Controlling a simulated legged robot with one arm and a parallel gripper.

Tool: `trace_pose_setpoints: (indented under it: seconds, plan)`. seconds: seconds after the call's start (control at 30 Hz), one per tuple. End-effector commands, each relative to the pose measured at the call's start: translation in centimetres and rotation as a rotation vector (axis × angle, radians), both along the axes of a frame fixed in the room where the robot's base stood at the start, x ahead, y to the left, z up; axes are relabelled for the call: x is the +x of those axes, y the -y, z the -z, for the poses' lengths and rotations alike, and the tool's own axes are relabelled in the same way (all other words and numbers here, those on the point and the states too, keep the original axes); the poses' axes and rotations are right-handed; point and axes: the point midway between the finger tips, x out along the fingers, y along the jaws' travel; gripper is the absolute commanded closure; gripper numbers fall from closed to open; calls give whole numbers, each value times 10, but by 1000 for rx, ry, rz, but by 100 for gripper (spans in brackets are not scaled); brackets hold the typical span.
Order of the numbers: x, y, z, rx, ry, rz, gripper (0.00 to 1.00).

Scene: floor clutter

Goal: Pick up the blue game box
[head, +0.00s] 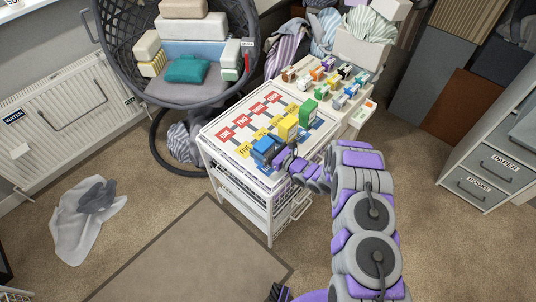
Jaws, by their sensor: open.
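A small blue box (264,149) stands on the top of a white wheeled cart, at the near corner of a printed mat (243,121) with red, yellow and blue patches. My gripper (283,157) is just to the right of the blue box, low over the cart top. It is open, and its fingers are small and dark here. I cannot tell whether they touch the box. A yellow box (287,128) and a green box (308,113) stand in a row behind the blue one.
The white cart (269,222) has lower shelves. Several small coloured items sit on a board (309,86) behind the mat. A hanging chair (186,95) holds cushions. A radiator (72,112) and drawers (484,182) flank the room. A grey rug (190,255) leaves free floor in front.

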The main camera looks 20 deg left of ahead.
Motion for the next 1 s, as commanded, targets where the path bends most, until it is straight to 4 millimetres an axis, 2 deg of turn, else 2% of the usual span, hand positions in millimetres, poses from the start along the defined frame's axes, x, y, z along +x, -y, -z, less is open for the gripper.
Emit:
trace_pose_setpoints:
  seconds: [0.1,0.27,0.5,0.77,1.0]
  plan:
    - [1,-8,1,-3,-1,-1,0]
    - [1,-4,-1,1,-1,-1,0]
    - [2,4,-5,11,1,1,22]
    - [1,-4,-1,2,0,-1,47]
    - [1,-4,-1,2,0,-1,48]
